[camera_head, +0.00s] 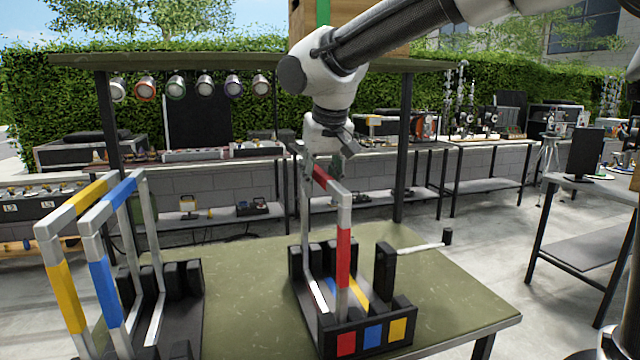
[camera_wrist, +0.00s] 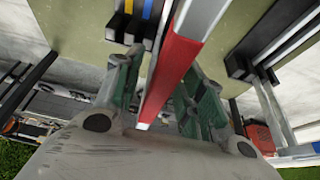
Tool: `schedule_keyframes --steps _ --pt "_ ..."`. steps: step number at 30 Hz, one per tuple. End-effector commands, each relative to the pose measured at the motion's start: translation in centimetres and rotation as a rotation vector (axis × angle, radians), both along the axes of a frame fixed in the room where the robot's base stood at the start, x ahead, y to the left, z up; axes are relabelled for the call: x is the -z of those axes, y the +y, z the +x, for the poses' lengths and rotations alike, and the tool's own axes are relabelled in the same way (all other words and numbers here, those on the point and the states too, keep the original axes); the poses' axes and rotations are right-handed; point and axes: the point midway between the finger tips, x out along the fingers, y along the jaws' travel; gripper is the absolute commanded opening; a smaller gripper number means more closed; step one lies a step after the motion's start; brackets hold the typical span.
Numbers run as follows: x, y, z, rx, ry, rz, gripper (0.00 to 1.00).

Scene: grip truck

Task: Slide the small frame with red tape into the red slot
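The small frame with red tape (camera_head: 343,252) stands upright over the black holder (camera_head: 375,318), with its near post behind the red label (camera_head: 346,343). I cannot tell whether its foot is fully in the red slot. My gripper (camera_head: 312,163) is over the far part of the frame's red top bar. In the wrist view the red bar (camera_wrist: 172,72) runs between the two fingers of my gripper (camera_wrist: 163,75). The fingers are close to the bar on both sides, but whether both touch it is unclear. Blue (camera_head: 373,336) and yellow (camera_head: 397,329) labels mark the other slots.
Larger frames with yellow tape (camera_head: 66,296) and blue tape (camera_head: 104,291) stand in another black holder (camera_head: 188,305) at left. The green tabletop (camera_head: 240,285) is clear between the holders.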

Motion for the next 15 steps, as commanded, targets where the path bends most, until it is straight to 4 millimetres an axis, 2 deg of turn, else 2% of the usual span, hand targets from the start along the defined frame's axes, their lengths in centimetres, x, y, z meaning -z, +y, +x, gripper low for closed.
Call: schedule_keyframes --steps 9,15 --pt "-6.6 -0.7 -2.5 -0.001 -0.005 0.004 0.40" --pt "-9.4 -1.0 -3.6 -0.001 -0.003 0.003 0.40"
